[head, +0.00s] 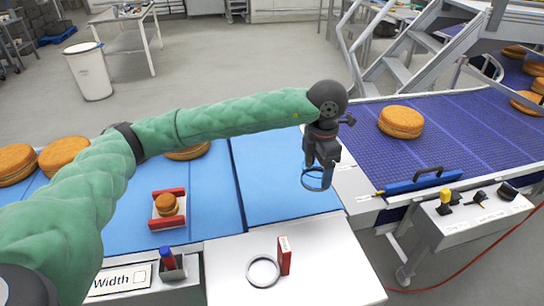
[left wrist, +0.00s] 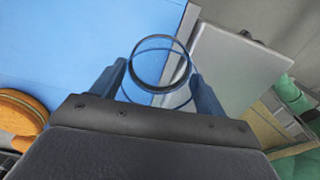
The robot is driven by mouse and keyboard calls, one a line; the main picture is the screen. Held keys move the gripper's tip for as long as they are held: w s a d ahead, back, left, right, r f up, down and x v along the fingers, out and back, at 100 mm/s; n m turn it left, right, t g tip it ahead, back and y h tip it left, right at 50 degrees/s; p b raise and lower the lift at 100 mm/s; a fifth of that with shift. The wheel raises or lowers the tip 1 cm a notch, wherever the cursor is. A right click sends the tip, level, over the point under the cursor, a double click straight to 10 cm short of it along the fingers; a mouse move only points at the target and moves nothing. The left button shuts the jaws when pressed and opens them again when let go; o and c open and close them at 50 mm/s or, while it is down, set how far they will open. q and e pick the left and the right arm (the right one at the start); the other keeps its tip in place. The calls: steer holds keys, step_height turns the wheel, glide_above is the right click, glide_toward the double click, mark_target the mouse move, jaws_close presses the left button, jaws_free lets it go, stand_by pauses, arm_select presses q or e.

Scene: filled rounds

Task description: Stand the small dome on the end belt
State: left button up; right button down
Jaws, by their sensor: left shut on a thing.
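The small dome (head: 314,183) is a clear, see-through piece with a dark rim. My left gripper (head: 319,163) is shut on it, with one finger at each side. The left wrist view also shows the dome (left wrist: 160,62) between the fingers, with blue belt visible through it. In the head view it hangs over the right side of a light blue belt section (head: 270,185), by the pale plate; I take this section as the end belt. I cannot tell whether the dome touches the belt. My right gripper is not in view.
A purple-blue belt (head: 445,135) with filled rounds lies right, behind a blue bar (head: 414,181). A small round (head: 166,204) sits in a red-sided holder (head: 155,224). A white ring (head: 263,271) and red block (head: 285,256) stand in front. The light blue section is otherwise clear.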

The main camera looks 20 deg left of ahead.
arm_select(q)
steer(key=n, duration=0.2)
steer(key=shift+s+d+r+n, duration=0.25)
steer(key=shift+d+r+n, duration=0.1)
steer(key=shift+r+n, duration=0.05)
steer(key=shift+w+a+f, duration=0.1)
steer(key=shift+a, duration=0.1)
steer(key=shift+w+a+f+p, duration=0.25)
steer(key=shift+a+p, duration=0.1)
steer(key=shift+a, duration=0.15)
steer(key=shift+w+a+f+p, duration=0.1)
steer(key=shift+a+f+p, duration=0.2)
steer(key=shift+a, duration=0.15)
steer(key=p, duration=0.4)
glide_above(285, 188)
step_height(285, 188, down, 6)
steer(key=shift+s+r, duration=0.1)
steer(key=shift+r, duration=0.15)
steer(key=shift+f+p, duration=1.3)
steer(key=shift+f, duration=0.8)
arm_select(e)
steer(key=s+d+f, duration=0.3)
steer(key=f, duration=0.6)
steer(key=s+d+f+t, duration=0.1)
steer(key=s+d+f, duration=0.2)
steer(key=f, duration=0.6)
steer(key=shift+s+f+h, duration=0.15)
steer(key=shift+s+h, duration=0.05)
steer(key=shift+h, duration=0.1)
